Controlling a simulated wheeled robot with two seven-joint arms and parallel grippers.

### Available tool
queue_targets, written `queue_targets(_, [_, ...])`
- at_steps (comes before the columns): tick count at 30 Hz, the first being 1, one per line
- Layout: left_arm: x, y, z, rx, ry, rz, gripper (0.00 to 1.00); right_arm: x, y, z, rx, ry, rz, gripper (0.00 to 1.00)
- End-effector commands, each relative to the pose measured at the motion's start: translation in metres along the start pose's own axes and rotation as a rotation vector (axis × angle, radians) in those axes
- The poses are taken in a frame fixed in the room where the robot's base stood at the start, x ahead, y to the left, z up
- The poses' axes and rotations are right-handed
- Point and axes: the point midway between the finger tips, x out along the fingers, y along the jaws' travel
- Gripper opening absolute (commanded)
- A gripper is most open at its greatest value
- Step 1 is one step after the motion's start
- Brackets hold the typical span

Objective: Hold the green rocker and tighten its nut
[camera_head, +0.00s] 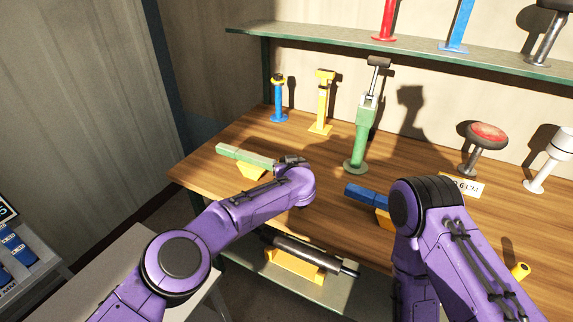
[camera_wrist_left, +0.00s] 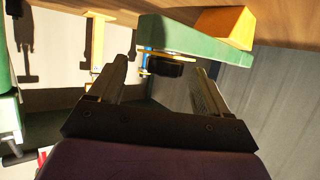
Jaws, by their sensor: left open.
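The green rocker (camera_head: 245,155) is a long bar on a yellow wedge (camera_head: 251,171) at the left of the wooden bench. In the left wrist view, which looks upside down, the green rocker (camera_wrist_left: 205,45) shows close up with its yellow wedge (camera_wrist_left: 226,26). My right gripper is out of sight.
A blue bar (camera_head: 367,195) on an orange wedge lies right of my left wrist. A green press (camera_head: 361,135), a yellow stand (camera_head: 323,105) and a blue stand (camera_head: 279,100) are behind. A red-topped stand (camera_head: 483,140) is at right. Bare wood lies between them.

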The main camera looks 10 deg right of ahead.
Motion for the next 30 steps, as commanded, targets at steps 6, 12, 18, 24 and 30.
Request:
queue_targets(6, [0.0104,-0.0031,0.0021,0.000,-0.001,-0.004,0.78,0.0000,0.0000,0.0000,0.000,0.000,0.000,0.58])
queue_targets(12, [0.0124,-0.0048,0.0025,0.001,-0.002,-0.006,0.78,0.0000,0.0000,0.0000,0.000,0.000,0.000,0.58])
queue_targets(18, [0.0123,-0.0047,0.0023,0.001,-0.002,-0.006,0.55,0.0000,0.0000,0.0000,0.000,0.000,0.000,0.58])
queue_targets(24, [0.0123,-0.0048,0.0021,0.001,-0.001,-0.006,0.00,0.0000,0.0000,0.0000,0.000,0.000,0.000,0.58])
queue_targets(30, [0.0123,-0.0048,0.0020,0.000,-0.001,-0.006,0.00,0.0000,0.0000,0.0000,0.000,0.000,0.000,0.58])
